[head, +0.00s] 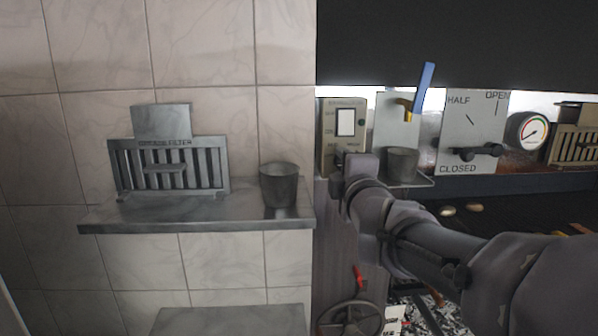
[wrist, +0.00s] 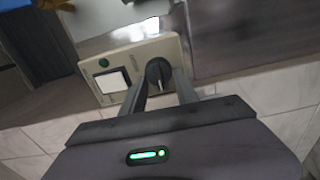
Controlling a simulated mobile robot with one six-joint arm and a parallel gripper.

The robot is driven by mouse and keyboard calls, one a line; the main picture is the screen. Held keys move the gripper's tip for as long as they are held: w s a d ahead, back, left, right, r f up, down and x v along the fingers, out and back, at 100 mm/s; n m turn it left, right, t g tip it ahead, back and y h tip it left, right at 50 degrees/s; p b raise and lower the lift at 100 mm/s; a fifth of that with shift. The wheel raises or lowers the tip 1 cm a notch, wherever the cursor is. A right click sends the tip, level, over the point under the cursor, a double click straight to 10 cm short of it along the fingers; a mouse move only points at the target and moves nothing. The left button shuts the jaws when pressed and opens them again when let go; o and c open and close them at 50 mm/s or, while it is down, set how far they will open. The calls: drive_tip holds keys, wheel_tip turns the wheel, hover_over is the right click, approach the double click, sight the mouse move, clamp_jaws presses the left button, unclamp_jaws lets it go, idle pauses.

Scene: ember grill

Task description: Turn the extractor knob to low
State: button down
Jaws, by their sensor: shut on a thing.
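The extractor panel (head: 360,109) is a beige plate on the wall, right of the tiled corner. It also shows in the wrist view (wrist: 139,52), with a white square switch (wrist: 112,82) and a small green spot. The extractor knob (wrist: 157,68) is dark and round, at the panel's end. My gripper (wrist: 160,85) is shut on the knob, one finger on each side of it. In the head view my gripper (head: 341,160) covers the panel's lower part and hides the knob. The labels are too small to read, so I cannot tell the knob's setting.
A metal cup (head: 402,163) stands on a small ledge just right of my gripper, below a blue-handled lever (head: 425,88). A damper plate (head: 474,125) and a gauge (head: 528,132) are further right. A shelf (head: 195,216) at left bears a filter and another cup (head: 279,187).

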drive_tip(key=shift+r, duration=0.1)
idle(0.5)
drive_tip(key=c, duration=0.9)
unclamp_jaws()
drive_tip(key=s+b, duration=0.1)
drive_tip(key=s, duration=1.6)
drive_tip(key=shift+s, duration=0.2)
